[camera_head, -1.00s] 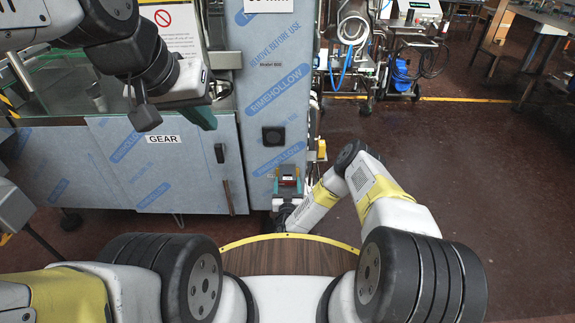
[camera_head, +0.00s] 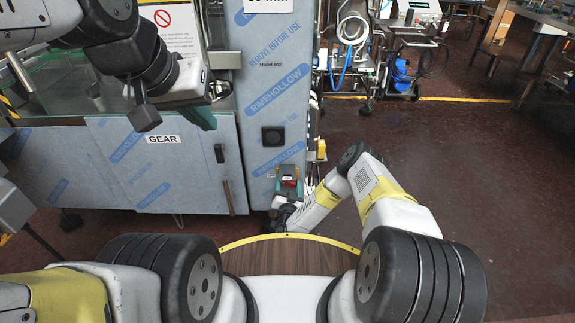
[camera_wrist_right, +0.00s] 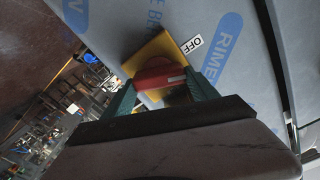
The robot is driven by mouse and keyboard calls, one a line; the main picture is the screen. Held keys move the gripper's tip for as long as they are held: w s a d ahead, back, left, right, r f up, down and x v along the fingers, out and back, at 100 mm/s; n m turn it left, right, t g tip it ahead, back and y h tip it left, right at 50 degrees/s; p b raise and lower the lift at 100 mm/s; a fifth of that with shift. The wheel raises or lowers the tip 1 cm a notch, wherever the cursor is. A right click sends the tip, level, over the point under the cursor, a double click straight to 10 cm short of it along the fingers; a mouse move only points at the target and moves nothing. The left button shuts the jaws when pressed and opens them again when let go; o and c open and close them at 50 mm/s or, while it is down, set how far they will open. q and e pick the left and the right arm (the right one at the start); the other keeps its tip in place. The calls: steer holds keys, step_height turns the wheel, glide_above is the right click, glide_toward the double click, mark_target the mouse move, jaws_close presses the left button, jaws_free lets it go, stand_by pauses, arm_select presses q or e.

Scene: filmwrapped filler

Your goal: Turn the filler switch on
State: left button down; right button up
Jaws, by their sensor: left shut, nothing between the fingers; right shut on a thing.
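The filler switch is a red knob (camera_wrist_right: 160,74) on a yellow plate (camera_wrist_right: 150,52), fixed to the film-wrapped machine panel in the right wrist view. An OFF label (camera_wrist_right: 192,43) sits beside the plate. My right gripper (camera_wrist_right: 162,90) has one green finger on each side of the knob and is shut on it. In the head view my right gripper (camera_head: 288,187) is at the lower part of the grey column, largely hiding the switch. My left gripper (camera_head: 203,118) is shut and empty, high in front of the cabinet, away from the switch.
The filler's cabinet (camera_head: 150,175), with a GEAR label, stands at left beside the tall wrapped column (camera_head: 275,90). A wheeled cart with hoses (camera_head: 350,50) stands behind. Open brown floor (camera_head: 480,170) lies to the right.

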steer(key=shift+d+m, duration=0.1)
steer(key=shift+m, duration=1)
steer(key=shift+s+f, duration=0.1)
steer(key=o, duration=1.4)
steer(key=shift+c, duration=0.2)
